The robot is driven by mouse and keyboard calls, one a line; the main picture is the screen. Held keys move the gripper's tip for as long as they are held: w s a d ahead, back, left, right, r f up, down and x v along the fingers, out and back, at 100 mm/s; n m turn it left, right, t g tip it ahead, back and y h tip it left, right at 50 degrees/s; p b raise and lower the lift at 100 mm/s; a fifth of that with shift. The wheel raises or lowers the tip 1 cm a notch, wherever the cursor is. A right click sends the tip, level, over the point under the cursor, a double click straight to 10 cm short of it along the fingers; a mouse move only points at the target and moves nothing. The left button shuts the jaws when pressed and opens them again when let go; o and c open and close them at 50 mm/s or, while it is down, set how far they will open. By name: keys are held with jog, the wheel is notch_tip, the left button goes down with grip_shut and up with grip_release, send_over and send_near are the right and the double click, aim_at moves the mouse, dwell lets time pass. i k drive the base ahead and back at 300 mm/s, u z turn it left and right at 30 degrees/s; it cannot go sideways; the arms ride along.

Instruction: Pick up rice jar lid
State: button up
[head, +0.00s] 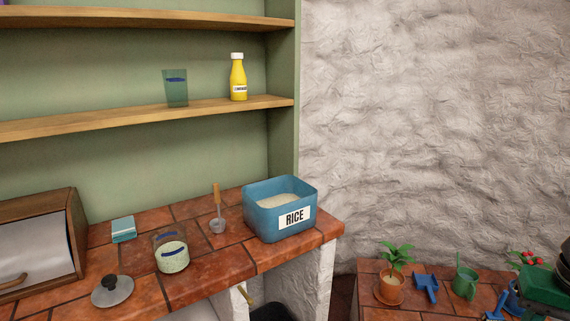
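A blue rectangular container labelled RICE (265,219) stands on the tiled counter, open at the top with pale rice inside. A round grey lid with a dark knob (121,291) lies flat near the counter's front edge, at lower left. It is apart from the rice container, and I cannot tell whether it is the rice jar's lid. No other lid is clearly seen. My gripper is not in view.
A bread box (68,235) is at left. The shelf above holds a glass (176,92) and yellow bottle (238,77).

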aim_at(113, 290)
jog(key=u, duration=1.5)
